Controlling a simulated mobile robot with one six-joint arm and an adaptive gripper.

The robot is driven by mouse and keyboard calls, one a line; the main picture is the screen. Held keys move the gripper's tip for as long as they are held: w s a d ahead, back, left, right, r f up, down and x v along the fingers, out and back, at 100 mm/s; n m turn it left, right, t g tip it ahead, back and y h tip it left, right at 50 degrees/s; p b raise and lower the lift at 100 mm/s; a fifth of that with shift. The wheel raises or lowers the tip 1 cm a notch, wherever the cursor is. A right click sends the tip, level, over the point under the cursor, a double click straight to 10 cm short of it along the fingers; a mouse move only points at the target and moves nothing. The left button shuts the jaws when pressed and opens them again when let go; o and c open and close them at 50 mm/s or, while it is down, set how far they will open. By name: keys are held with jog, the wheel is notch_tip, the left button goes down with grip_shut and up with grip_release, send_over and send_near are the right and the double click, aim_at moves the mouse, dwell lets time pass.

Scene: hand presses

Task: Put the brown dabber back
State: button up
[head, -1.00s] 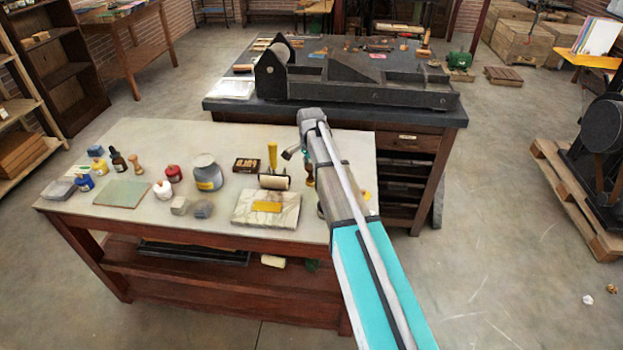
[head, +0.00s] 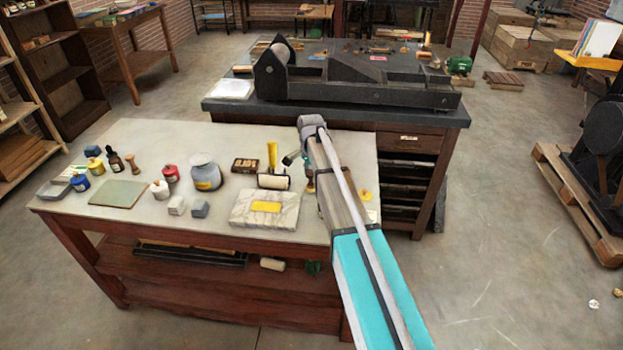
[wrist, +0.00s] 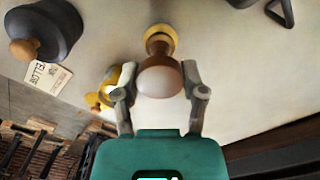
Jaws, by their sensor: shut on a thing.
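The brown dabber (wrist: 160,80) shows in the wrist view, with a rounded, pinkish-brown head close to my palm. Its neck runs away from me to a yellow round part at the far end; I cannot tell whether that end touches the table. My gripper (wrist: 158,76) has one finger on each side of the head and is shut on it. In the head view my arm hides most of the gripper; a small brown part shows just left of the arm, above the table (head: 135,218).
The head view shows a marble slab (head: 265,210), a roller (head: 273,181) and several jars left of my arm.

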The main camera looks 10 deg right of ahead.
jog(key=shift+f, duration=0.1)
dwell(0.3)
jog(key=shift+f, duration=0.15)
jog(key=o, duration=1.1)
jog(key=shift+o, duration=0.2)
jog(key=shift+r, duration=0.2)
notch_tip(320, 180, up, 12)
jog(key=p, duration=1.2)
